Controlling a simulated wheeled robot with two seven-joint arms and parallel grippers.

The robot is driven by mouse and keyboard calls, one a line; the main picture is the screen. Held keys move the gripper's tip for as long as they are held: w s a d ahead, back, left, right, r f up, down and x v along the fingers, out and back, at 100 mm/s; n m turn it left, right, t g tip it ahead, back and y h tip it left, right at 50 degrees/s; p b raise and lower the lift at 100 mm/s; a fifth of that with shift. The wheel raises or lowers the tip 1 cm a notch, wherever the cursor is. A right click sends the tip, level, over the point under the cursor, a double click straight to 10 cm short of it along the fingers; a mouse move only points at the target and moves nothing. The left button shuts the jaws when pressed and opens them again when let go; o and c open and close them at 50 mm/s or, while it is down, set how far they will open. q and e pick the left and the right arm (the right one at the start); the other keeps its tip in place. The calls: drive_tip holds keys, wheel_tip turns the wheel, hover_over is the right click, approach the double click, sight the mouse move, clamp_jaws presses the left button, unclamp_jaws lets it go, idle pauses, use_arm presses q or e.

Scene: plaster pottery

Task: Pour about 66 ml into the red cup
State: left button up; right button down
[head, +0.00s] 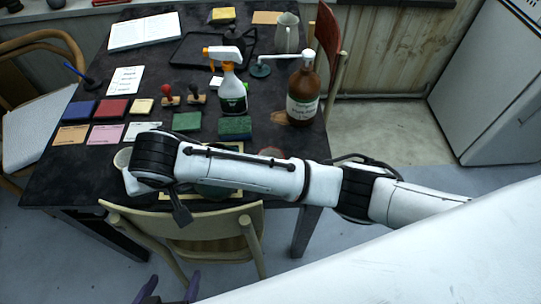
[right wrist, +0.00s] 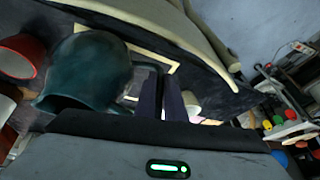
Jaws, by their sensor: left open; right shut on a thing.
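A teal jug (right wrist: 88,68) is tilted in the right wrist view, its dark mouth towards the lower left. My right gripper (right wrist: 162,92) is shut at the jug's right side, apparently on its handle; the exact grip is hard to see. The red cup (right wrist: 22,56) is at the left edge of that view, left of the jug and apart from it in the picture. In the head view my right arm hides most of the jug (head: 216,190) and nearly all of the red cup (head: 272,153). I cannot see any liquid. My left gripper (head: 168,290) is open and empty at the bottom.
The dark table (head: 70,182) holds a spray bottle (head: 231,92), a brown bottle (head: 303,95), stamps, pads and cards. A pale cup (head: 122,158) stands by my right arm's elbow-like joint. A wooden chair (head: 215,250) stands at the front edge.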

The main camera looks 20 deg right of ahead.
drive_tip(key=shift+w+d+r+m+y, duration=0.2)
drive_tip(key=shift+d+r+m+y, duration=0.1)
drive_tip(key=shift+d+r+y, duration=1.15)
drive_tip(key=shift+w+d+r+m+y, duration=0.15)
drive_tip(key=shift+d+r+m+y, duration=0.15)
drive_tip(key=shift+d+r+y, duration=1.45)
drive_tip(key=shift+d+y, duration=0.3)
drive_tip(key=shift+d, duration=0.05)
drive_tip(key=d+r+m+y+b, duration=0.2)
drive_tip(key=d+r+y+b, duration=0.3)
drive_tip(key=b, duration=0.3)
drive_tip(key=shift+w+d+y, duration=0.35)
drive_tip(key=shift+d+y, duration=0.15)
drive_tip(key=shift+d, duration=0.4)
